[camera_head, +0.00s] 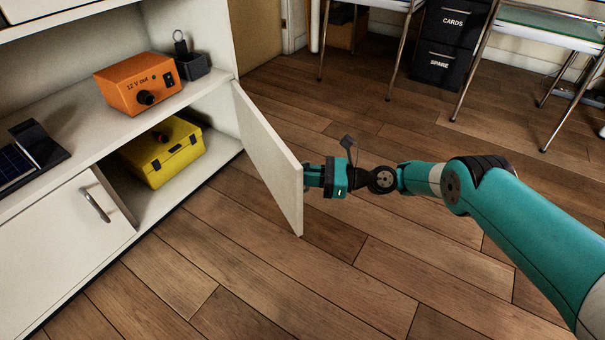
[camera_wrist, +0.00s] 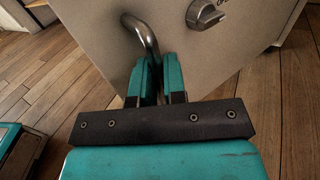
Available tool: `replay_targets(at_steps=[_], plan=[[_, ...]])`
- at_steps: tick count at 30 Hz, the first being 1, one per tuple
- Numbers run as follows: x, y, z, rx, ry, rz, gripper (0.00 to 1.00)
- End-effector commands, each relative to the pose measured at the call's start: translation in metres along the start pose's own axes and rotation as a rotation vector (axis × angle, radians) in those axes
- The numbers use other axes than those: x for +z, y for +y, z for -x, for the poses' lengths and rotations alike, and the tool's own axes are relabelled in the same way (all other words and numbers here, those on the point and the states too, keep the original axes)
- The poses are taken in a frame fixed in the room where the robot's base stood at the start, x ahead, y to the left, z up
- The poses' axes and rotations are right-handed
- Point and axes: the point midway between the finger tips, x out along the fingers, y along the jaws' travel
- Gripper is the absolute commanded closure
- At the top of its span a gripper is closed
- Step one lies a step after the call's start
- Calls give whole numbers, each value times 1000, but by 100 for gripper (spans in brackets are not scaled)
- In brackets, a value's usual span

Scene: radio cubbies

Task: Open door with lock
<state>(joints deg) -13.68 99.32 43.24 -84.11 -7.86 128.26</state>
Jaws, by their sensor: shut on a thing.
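The door (camera_head: 268,155) of the lower right cubby stands swung wide open, out over the floor, and the cubby behind it is exposed. In the wrist view the door's outer face (camera_wrist: 100,45) carries a curved metal handle (camera_wrist: 143,38) and a round metal lock knob (camera_wrist: 205,13) to the right of it. My gripper (camera_head: 312,178) is at the door's outer side, near its free edge. In the wrist view my gripper (camera_wrist: 160,85) is shut on the handle between its teal fingers. The handle is hidden by the door in the head view.
A yellow case (camera_head: 165,152) sits inside the open cubby. An orange box (camera_head: 138,84) and a small dark holder (camera_head: 193,68) stand on the shelf above. A shut white door (camera_head: 62,235) is at left. Desks and a dark drawer cabinet (camera_head: 447,45) stand behind. The wooden floor around the door is clear.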

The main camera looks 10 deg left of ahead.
Motion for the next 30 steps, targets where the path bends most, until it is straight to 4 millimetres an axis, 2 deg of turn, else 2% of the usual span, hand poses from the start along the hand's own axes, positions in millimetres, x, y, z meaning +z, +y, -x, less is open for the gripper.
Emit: replay_targets(at_steps=[1, 13, 14, 16, 26, 30], plan=[[2, -6, 0, -16, 3, 7, 100], [4, -7, 0, -15, 4, 10, 100], [3, -7, 0, -15, 5, 10, 81], [3, -6, 0, -13, 5, 10, 65], [1, -4, 2, -10, 6, 6, 65], [-1, 2, -9, 15, 7, 7, 65]])
